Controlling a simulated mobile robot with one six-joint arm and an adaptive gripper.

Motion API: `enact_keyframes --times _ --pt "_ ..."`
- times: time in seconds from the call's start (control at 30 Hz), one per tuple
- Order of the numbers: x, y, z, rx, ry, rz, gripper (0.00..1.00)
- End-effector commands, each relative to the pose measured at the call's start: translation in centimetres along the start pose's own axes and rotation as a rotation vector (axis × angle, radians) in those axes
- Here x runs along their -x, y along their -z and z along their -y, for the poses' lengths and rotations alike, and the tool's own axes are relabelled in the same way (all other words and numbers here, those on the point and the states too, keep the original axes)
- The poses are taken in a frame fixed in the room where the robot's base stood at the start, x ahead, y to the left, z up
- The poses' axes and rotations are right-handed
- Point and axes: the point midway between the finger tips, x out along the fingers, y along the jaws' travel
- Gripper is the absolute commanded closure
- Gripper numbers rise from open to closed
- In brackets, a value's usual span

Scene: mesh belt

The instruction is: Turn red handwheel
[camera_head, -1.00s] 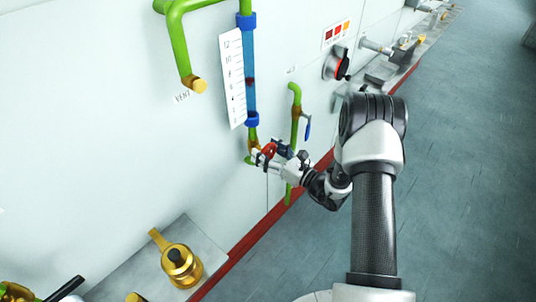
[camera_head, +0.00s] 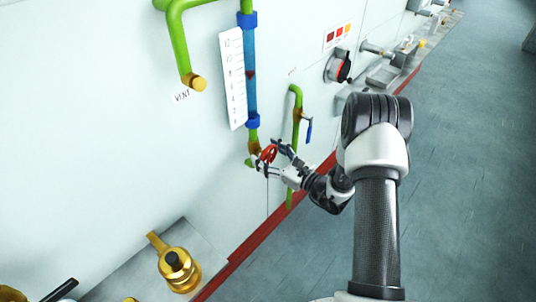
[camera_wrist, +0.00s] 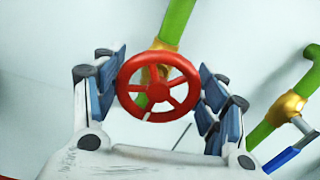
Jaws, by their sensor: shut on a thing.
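The red handwheel (camera_wrist: 158,86) is a spoked ring in front of a brass fitting on a green pipe in the wrist view. It also shows in the head view (camera_head: 268,153), at the foot of the blue sight tube. My gripper (camera_wrist: 160,88) has its blue-padded fingers on the left and right sides of the wheel's rim, shut on it. In the head view my gripper (camera_head: 268,162) reaches the wheel from the right, and its fingers partly cover it.
A green pipe (camera_head: 296,105) with a blue lever (camera_head: 309,130) stands close to the right of my gripper. A scale plate (camera_head: 233,80) is on the wall beside the blue tube (camera_head: 251,85). A brass fitting (camera_head: 179,268) sits on a ledge at lower left. Open floor lies right.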

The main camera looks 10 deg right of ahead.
Motion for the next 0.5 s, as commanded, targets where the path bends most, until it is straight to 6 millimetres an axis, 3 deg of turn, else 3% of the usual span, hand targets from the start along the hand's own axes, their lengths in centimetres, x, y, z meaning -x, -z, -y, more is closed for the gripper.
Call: enact_keyframes --times 0.07,0.1,0.4,0.5 --pt "0.01 0.06 -0.03 -0.001 0.0 -0.002 0.58" --pt "0.01 0.06 -0.03 -0.001 0.0 -0.002 0.33" --pt "0.01 0.03 -0.01 -0.002 0.0 -0.001 0.13" --pt "0.01 0.02 0.0 -0.001 0.0 0.0 0.13"
